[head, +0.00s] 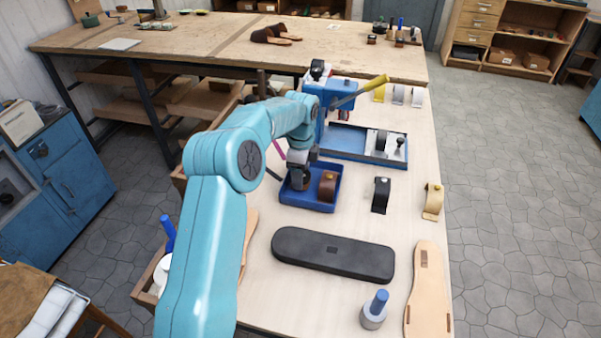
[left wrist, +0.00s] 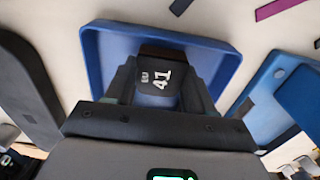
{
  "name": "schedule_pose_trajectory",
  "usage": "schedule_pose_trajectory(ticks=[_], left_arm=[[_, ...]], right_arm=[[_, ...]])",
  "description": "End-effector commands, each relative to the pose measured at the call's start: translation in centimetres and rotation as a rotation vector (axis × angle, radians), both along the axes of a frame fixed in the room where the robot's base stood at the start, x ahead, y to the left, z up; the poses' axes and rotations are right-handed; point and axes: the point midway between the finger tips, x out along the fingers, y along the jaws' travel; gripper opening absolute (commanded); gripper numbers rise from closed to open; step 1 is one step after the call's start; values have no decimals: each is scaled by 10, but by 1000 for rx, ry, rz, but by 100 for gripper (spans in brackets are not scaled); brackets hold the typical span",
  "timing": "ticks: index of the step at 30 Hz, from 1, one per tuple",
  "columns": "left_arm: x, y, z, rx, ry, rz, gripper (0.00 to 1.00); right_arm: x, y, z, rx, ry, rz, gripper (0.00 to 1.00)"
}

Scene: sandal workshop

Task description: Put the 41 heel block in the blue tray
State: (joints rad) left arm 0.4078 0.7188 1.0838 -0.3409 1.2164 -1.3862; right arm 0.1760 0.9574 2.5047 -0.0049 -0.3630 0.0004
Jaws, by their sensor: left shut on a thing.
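The 41 heel block (left wrist: 160,80) is dark with white "41" lettering and sits between the fingers of my left gripper (left wrist: 158,92). In the head view my left gripper (head: 299,180) is low over the left part of the blue tray (head: 306,203), shut on the block. The block is mostly hidden there by the gripper. The tray's rim also shows around the block in the left wrist view (left wrist: 232,62). I cannot tell whether the block touches the tray floor. My right gripper is not in view.
A brown curved piece (head: 327,187) is in the tray's right part. A black curved piece (head: 381,195) and a tan one (head: 433,201) stand to the right. A long black case (head: 333,254) lies in front. A blue press (head: 325,100) stands behind.

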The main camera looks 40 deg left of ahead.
Motion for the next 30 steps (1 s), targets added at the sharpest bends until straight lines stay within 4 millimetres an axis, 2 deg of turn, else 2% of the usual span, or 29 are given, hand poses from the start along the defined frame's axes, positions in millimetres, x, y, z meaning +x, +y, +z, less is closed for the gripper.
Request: schedule_pose_trajectory(ticks=[10,11,13,14,20,21,22,30], left_arm=[[0,0,-5,0,1,0,23],[0,0,-5,0,1,0,57],[0,0,-5,0,0,0,79],[0,0,-5,0,0,0,83],[0,0,-4,0,0,0,83],[0,0,-4,0,0,0,96],[0,0,-5,0,0,0,100],[0,0,-2,0,0,0,100]], right_arm=[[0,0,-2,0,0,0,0],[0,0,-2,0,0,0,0],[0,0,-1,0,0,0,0],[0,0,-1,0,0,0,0],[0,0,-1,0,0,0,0],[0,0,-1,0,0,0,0],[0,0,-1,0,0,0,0],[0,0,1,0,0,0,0]])
